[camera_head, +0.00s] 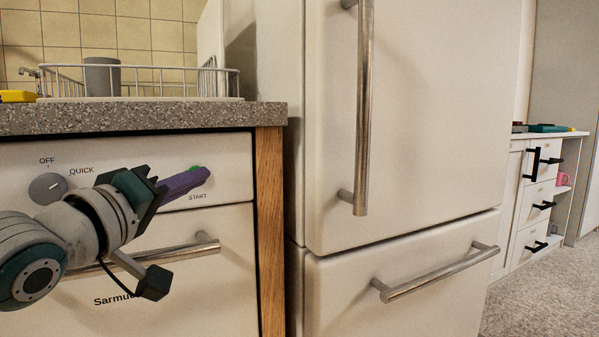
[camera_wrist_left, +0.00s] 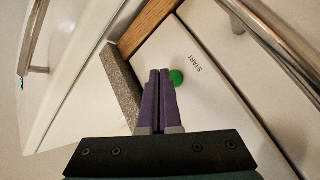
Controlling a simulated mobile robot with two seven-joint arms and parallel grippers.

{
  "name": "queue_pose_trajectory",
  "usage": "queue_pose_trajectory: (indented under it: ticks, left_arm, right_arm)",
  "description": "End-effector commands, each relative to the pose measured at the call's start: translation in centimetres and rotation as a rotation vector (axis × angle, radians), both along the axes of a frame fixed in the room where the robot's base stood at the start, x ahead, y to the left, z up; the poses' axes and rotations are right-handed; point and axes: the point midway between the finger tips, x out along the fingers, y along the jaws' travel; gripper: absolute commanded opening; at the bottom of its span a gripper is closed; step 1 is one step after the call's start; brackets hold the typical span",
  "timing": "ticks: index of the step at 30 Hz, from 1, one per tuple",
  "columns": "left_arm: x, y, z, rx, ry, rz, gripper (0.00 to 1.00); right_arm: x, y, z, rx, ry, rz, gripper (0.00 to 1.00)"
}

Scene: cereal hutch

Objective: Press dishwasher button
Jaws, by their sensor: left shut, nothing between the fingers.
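The dishwasher (camera_head: 215,245) has a white front with a dial (camera_head: 47,188) and a green start button (camera_head: 195,168) above the word START. The button also shows in the left wrist view (camera_wrist_left: 177,77). My left gripper (camera_head: 207,173) is shut and empty, its purple fingers together. In the head view its fingertips overlap the button and partly hide it. In the left wrist view the tips lie just beside the button; I cannot tell whether they touch it. My right gripper is not in view.
The dishwasher's bar handle (camera_head: 207,246) sticks out below the panel. The speckled countertop (camera_head: 150,116) overhangs above, with a dish rack (camera_head: 222,82) on it. A white fridge (camera_head: 430,120) with bar handles stands right of the wooden side panel (camera_head: 270,230).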

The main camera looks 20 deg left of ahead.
Motion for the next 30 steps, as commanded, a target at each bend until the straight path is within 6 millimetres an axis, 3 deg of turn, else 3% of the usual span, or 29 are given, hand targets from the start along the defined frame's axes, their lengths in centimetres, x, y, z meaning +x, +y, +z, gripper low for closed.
queue_pose_trajectory:
  ticks: [30]
  left_arm:
    - [0.56, 0.65, 0.03, 0.0, -0.001, -0.001, 0.0]
  right_arm:
    - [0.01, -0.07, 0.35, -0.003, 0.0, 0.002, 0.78]
